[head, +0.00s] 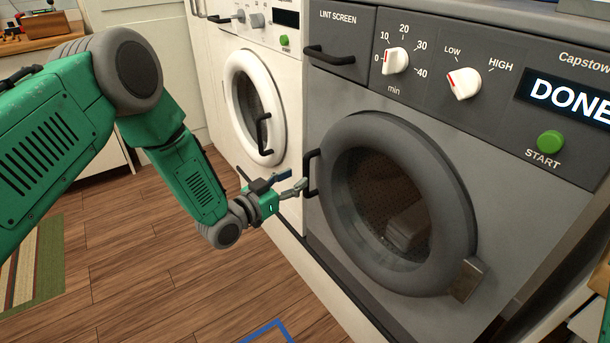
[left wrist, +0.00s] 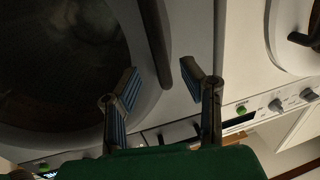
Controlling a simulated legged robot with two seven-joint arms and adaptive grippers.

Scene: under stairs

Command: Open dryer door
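The grey dryer (head: 540,215) has a round door (head: 455,190) with dark glass, and it looks closed. Its black vertical handle (head: 309,175) is on the door's left side. In the left wrist view the dryer door (left wrist: 60,60) fills the left, and the dark handle (left wrist: 155,40) runs down between the finger directions. My left gripper (head: 295,181) is just left of the handle, fingers pointing at it. In the left wrist view my left gripper (left wrist: 160,75) has its fingers apart with nothing gripped. Whether a finger touches the handle I cannot tell. My right gripper is not in view.
A white washer (head: 285,70) with a round door and black handle stands left of the dryer. A metal latch block (head: 468,280) is at the dryer door's lower right. The wooden floor (head: 170,280) in front is open, with a striped rug (head: 40,260) at left.

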